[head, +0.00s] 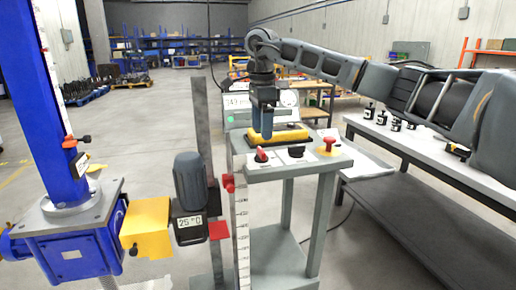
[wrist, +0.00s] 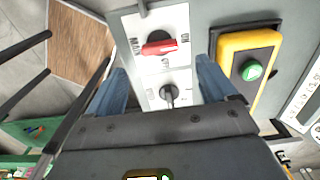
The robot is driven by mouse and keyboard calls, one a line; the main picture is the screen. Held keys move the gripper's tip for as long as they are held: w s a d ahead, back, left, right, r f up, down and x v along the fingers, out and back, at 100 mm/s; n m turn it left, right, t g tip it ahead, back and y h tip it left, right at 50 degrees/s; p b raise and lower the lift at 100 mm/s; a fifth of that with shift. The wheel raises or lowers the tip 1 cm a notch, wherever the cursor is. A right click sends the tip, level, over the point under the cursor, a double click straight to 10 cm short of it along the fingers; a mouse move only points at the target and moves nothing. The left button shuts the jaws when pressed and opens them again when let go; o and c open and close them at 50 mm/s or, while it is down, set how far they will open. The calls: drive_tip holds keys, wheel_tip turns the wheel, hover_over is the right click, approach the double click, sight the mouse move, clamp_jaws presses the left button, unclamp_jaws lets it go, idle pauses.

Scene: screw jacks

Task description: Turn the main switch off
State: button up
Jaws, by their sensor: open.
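The main switch has a red handle (wrist: 158,47) on a white plate marked MAIN in the wrist view; the handle lies nearly crosswise in the picture. In the head view my gripper (head: 262,137) points down over the stand, in front of the yellow box.
A black selector knob (wrist: 170,92) sits beside the red handle. A yellow box (wrist: 232,45) with a green button (wrist: 251,70) lies close by. A red mushroom button (head: 328,144) stands at the stand's right. A blue screw jack (head: 70,240) and motor (head: 190,185) stand left.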

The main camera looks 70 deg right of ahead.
sight(261, 150)
wheel_tip(261, 150, down, 7)
drive_tip(key=shift+r+p, duration=0.2)
drive_tip(key=shift+p, duration=0.1)
drive_tip(key=shift+c, duration=0.4)
drive_tip(key=c, duration=1)
